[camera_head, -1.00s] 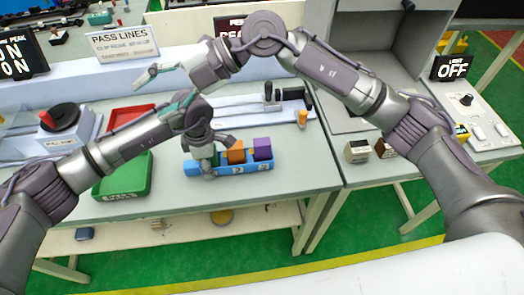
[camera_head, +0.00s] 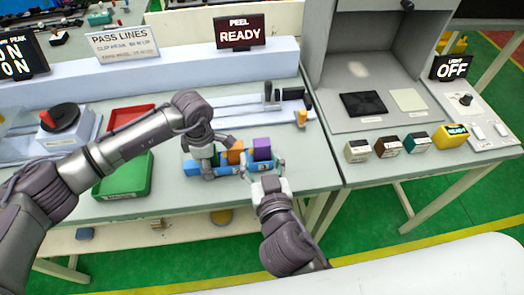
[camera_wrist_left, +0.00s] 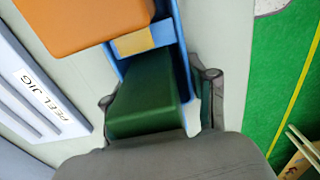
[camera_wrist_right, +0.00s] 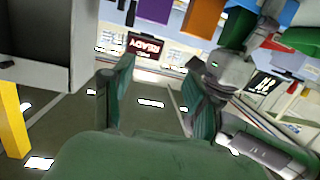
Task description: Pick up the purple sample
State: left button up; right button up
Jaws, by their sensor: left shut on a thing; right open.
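The purple sample (camera_head: 262,149) stands in the right end of a blue tray (camera_head: 189,168) on the table. It also shows at the top of the right wrist view (camera_wrist_right: 204,18). My right gripper (camera_head: 266,166) is open and empty at the front of that end, its fingers low beside the purple sample; I cannot tell if they touch. My left gripper (camera_head: 207,168) is at the tray's left part, shut on the green sample (camera_wrist_left: 148,100). The orange sample (camera_head: 235,156) stands between the green and purple ones.
A green bin (camera_head: 124,178) and a red bin (camera_head: 130,115) lie left of the tray. A rail fixture (camera_head: 250,108) runs behind it. Several small blocks (camera_head: 387,147) stand on the right table before a grey booth (camera_head: 390,60). The table right of the tray is clear.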

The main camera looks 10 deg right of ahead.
aim_at(263, 148)
pick_arm(q)
jog(key=shift+w, duration=0.1)
pick_arm(e)
jog(key=shift+m+g+h, duration=0.3)
jog(key=shift+g+h, duration=0.3)
jog(key=w+f, duration=0.1)
jog(key=w+d+f, duration=0.1)
jog(key=f, duration=0.1)
jog(key=w+f, duration=0.1)
jog(key=shift+w+d+f, duration=0.15)
jog(key=shift+w+d, duration=0.1)
jog(key=shift+w, duration=0.15)
jog(key=shift+f+x, duration=0.15)
jog(key=shift+x, duration=1.4)
jog(key=shift+f+x, duration=0.15)
jog(key=shift+x, duration=1.4)
jog(key=shift+s+d, duration=0.15)
jog(key=c, duration=0.9)
jog(key=shift+r, duration=0.1)
notch_tip(263, 148, up, 10)
